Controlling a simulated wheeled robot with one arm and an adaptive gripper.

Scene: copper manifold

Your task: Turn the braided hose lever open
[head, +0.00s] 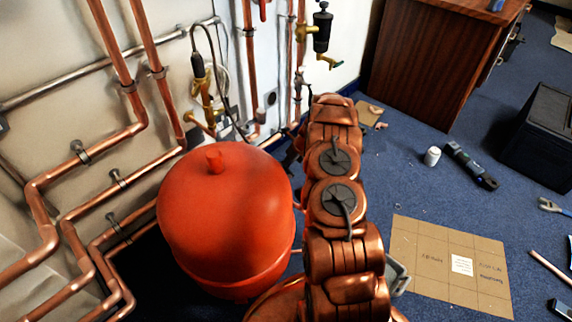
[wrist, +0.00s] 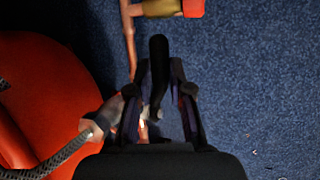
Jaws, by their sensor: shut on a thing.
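In the wrist view, a black lever (wrist: 158,52) stands between the two dark fingers of my gripper (wrist: 159,78). My gripper is shut on this lever, and the lever's end sticks out past the fingertips. A grey braided hose (wrist: 48,160) comes in from the lower left and ends in a fitting (wrist: 101,118) beside the left finger. The valve body under the lever is mostly hidden by the gripper. In the head view my copper-coloured arm hides most of the gripper and the lever.
A large red vessel (head: 225,215) stands just left of my arm; it also shows in the wrist view (wrist: 40,85). Copper pipes (head: 75,205) line the wall. Cardboard (head: 425,265), a white can (head: 432,156) and a dark tool (head: 470,166) lie on the blue floor to the right.

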